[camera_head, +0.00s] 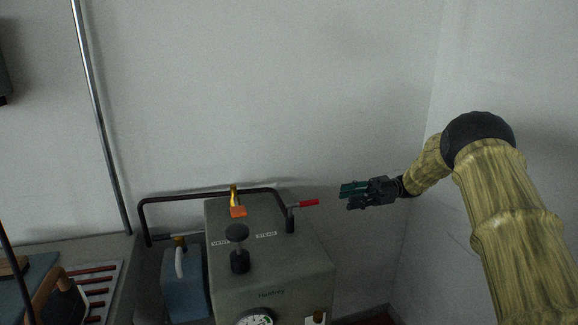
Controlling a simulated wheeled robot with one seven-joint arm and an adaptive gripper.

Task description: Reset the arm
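My gripper (347,196) is in the right half of the head view, at the end of my arm. Its dark fingers point left, toward the grey machine, in front of the bare wall. It touches nothing that I can see. Two fingers show with a narrow space between them, but they are small and dark, so how far apart they stand is hard to judge. No held object is visible.
A grey steam machine (300,262) stands left of and below my gripper. Its red-handled lever (308,203) is nearest. A dark pipe (205,196) runs behind it. A rack (97,290) and an iron-like tool (62,300) are at lower left.

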